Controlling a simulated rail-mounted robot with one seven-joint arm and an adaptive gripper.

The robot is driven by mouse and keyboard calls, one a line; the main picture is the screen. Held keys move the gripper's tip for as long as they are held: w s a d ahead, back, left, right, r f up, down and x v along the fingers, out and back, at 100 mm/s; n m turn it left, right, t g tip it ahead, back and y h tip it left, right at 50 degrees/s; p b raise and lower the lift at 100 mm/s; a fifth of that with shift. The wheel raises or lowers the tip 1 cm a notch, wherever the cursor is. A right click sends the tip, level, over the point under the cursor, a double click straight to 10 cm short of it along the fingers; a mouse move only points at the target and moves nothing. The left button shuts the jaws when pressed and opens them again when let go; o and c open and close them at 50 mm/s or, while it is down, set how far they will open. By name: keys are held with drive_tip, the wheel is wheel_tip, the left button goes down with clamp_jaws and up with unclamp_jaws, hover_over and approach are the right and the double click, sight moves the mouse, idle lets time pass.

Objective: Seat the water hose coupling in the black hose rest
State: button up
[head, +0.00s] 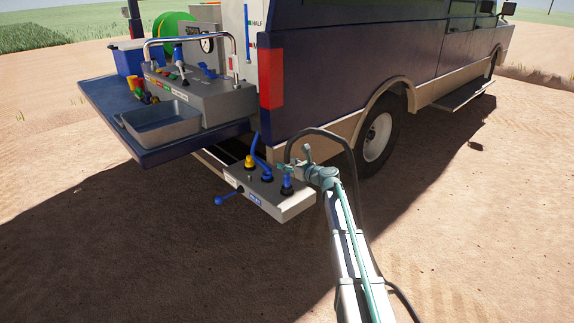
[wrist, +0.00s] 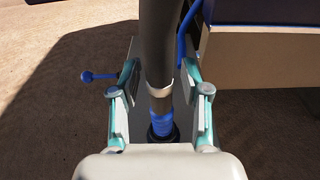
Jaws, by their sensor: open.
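The water hose coupling (wrist: 161,122), with a blue collar and a pale ring above it, stands upright on the grey panel (head: 300,205). It also shows in the head view (head: 287,183). Its lower end is inside a black ring (wrist: 160,136), apparently the hose rest; how deep it sits is hidden. The dark hose (wrist: 157,40) rises from the coupling. My gripper (wrist: 160,86) is open, with one finger on each side of the hose and coupling and visible gaps. In the head view my gripper (head: 288,166) is just above the coupling.
A blue hose (head: 257,150) and a yellow fitting (head: 249,162) stand on the panel left of the coupling. A blue-knobbed lever (head: 224,198) juts out left. The truck's rear corner (head: 271,80) rises behind. A metal tray (head: 160,125) is on the tailgate.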

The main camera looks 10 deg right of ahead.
drive_tip(key=v, duration=1.1)
drive_tip(key=s+a+f+n+g+h+p, duration=0.2)
drive_tip(key=s+f+n+g, duration=0.4)
drive_tip(key=s+f+n, duration=0.7)
drive_tip(key=s+a+f+n+g+h+p, duration=0.25)
drive_tip(key=s+f+n+g, duration=0.45)
drive_tip(key=s+f, duration=1.05)
drive_tip(key=s+f+n+g+h+p, duration=0.2)
drive_tip(key=s+f+n+g+p, duration=0.1)
drive_tip(key=s, duration=1.5)
drive_tip(key=s+a+f+n+g+h+p, duration=0.1)
drive_tip(key=s+f+n, duration=0.5)
drive_tip(key=s, duration=1.2)
drive_tip(key=g+h+p, duration=0.1)
drive_tip(key=g+p, duration=0.1)
drive_tip(key=g, duration=0.1)
drive_tip(key=shift+s+a, duration=0.2)
drive_tip(key=shift+s, duration=0.15)
